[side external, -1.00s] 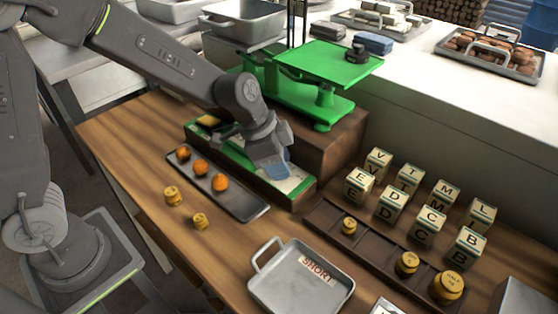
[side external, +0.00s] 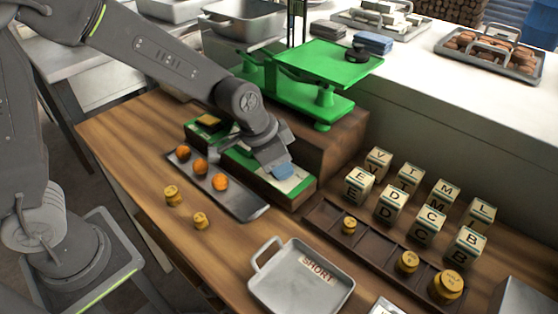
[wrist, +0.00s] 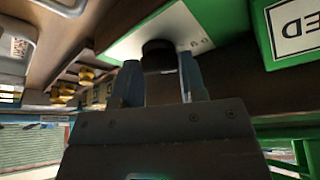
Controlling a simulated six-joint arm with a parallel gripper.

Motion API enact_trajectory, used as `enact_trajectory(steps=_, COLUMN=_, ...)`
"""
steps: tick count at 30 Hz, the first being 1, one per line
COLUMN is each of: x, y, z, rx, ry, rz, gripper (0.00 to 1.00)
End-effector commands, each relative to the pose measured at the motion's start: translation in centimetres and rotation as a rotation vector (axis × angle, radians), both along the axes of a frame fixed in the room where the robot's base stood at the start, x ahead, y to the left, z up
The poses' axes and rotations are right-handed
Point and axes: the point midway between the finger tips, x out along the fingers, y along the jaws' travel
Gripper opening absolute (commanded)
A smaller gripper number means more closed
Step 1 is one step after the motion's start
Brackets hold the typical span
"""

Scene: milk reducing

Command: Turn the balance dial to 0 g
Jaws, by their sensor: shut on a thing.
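The green balance (side external: 318,78) stands on a brown wooden block, with a green-framed panel with a white face (side external: 300,183) low on its front. My gripper (side external: 282,168) reaches down onto this panel and hides part of it. In the wrist view the dark round dial knob (wrist: 158,47) sits on the white face (wrist: 178,22) between the two fingers of my gripper (wrist: 160,78), which are shut on it. Small marks show on the face to the right of the knob, too small to read. The dial's setting cannot be told.
A dark tray (side external: 240,198) with orange balls lies just left of the panel. Brass weights (side external: 200,220) stand on the table and in a brown rack (side external: 378,248). Lettered cubes (side external: 391,203) stand to the right. A grey pan (side external: 285,290) marked SHORT lies in front.

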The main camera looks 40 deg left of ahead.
Motion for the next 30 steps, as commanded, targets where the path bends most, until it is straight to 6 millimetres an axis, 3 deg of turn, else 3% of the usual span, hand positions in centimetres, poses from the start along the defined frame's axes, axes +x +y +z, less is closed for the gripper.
enact_trajectory(steps=3, x=0.1, y=0.0, z=0.1, rx=-0.003, ry=-0.003, rz=0.004, gripper=0.15)
enact_trajectory(steps=4, x=0.1, y=0.0, z=0.1, rx=-0.003, ry=-0.003, rz=0.004, gripper=0.41)
enact_trajectory(steps=7, x=0.1, y=0.0, z=0.1, rx=-0.003, ry=-0.003, rz=0.003, gripper=0.49)
enact_trajectory(steps=17, x=-0.1, y=0.1, z=0.8, rx=-0.003, ry=-0.004, rz=0.001, gripper=0.49)
enact_trajectory(steps=30, x=-3.1, y=1.8, z=9.1, rx=-0.004, ry=-0.009, rz=0.003, gripper=0.49)
